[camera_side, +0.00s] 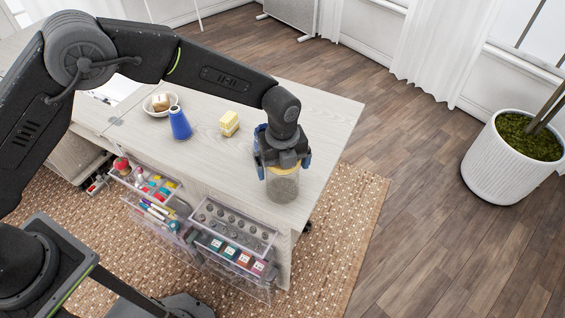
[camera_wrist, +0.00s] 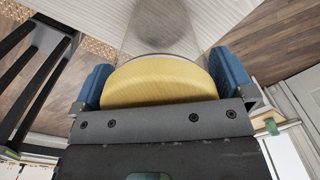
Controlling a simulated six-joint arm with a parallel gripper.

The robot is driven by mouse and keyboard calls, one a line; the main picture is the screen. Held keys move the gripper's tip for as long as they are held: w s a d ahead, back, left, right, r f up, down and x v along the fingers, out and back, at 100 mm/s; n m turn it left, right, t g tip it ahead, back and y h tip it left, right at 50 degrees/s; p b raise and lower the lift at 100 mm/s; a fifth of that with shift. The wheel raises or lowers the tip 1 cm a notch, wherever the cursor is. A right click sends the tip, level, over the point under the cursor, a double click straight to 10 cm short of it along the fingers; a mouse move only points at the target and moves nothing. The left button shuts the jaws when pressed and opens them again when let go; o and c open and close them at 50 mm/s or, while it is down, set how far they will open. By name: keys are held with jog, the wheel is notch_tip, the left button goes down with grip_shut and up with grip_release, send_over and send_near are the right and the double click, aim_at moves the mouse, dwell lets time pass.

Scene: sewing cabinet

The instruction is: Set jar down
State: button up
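A clear glass jar with a pale wooden lid (camera_side: 283,186) is upright at the right end of the light wooden table (camera_side: 322,115). My gripper (camera_side: 282,165) comes down on it from above, its blue finger pads on either side of the lid. In the wrist view, my gripper (camera_wrist: 160,88) has its pads pressed against both sides of the yellow wooden lid (camera_wrist: 160,82), with the clear jar body beyond. The jar's base is at or just above the tabletop; I cannot tell whether it touches.
A blue thread cone (camera_side: 180,124), a white bowl (camera_side: 160,103) and a yellow block-like item (camera_side: 229,123) stand further left on the table. Open clear drawers (camera_side: 235,225) with sewing supplies jut out at the front. Table space behind the jar is clear.

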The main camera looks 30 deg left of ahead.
notch_tip(320, 180, up, 11)
jog(key=shift+r, duration=0.2)
jog(key=shift+a+r, duration=0.1)
jog(key=shift+r, duration=0.55)
jog(key=s+a+r+n+t, duration=0.3)
jog(key=s+a+r+n, duration=0.6)
jog(key=a+r+n, duration=0.4)
jog(key=s+a+n+t, duration=0.1)
jog(key=s+a+n, duration=0.3)
jog(key=s+n, duration=0.3)
jog(key=s+a+n+t, duration=0.1)
jog(key=s+a+n, duration=0.4)
jog(key=s+n, duration=0.2)
jog(key=shift+s+a+t, duration=0.25)
jog(key=shift+s+t, duration=0.05)
jog(key=shift+s, duration=0.8)
